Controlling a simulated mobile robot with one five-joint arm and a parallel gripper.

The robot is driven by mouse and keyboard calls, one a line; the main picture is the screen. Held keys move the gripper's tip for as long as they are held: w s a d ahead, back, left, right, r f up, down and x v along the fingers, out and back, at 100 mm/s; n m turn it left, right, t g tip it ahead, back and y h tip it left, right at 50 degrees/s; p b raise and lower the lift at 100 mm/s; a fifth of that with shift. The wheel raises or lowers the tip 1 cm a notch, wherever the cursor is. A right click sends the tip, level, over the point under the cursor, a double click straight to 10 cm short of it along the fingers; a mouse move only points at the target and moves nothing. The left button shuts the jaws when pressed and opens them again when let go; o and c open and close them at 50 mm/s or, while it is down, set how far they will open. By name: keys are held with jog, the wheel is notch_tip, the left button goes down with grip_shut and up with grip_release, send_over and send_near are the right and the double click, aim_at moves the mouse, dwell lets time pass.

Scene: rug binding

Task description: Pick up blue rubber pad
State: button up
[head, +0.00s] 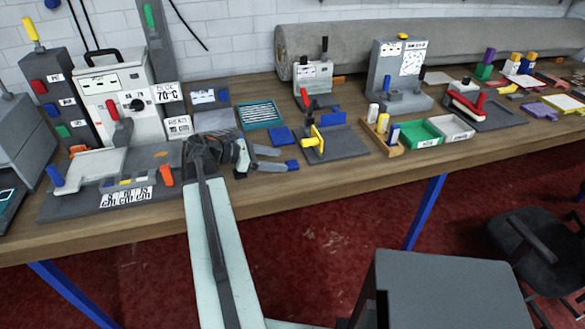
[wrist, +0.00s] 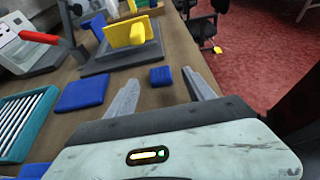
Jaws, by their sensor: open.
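Two blue pieces lie on the wooden bench near my gripper (head: 280,160), and I cannot tell for certain which is the rubber pad. One is a small thick blue block (head: 292,165), also in the wrist view (wrist: 160,76). The other is a larger flat blue square (head: 281,134), also in the wrist view (wrist: 82,95). My gripper is open and empty, low over the bench. In the wrist view the small block shows between and just beyond the two fingertips. The larger square lies outside the left finger.
A dark fixture with a yellow handle (head: 315,140) stands just beyond the small block. A teal ribbed tray (head: 260,114) lies behind my arm. A green bin (head: 415,135) is farther right. The bench's front edge (wrist: 195,60) is close to the right finger.

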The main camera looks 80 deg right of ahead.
aim_at(295, 162)
jog(key=b+x, duration=0.2)
jog(key=x, duration=0.3)
jog(key=shift+s+d+f, duration=0.1)
jog(key=shift+f, duration=0.05)
grip_shut()
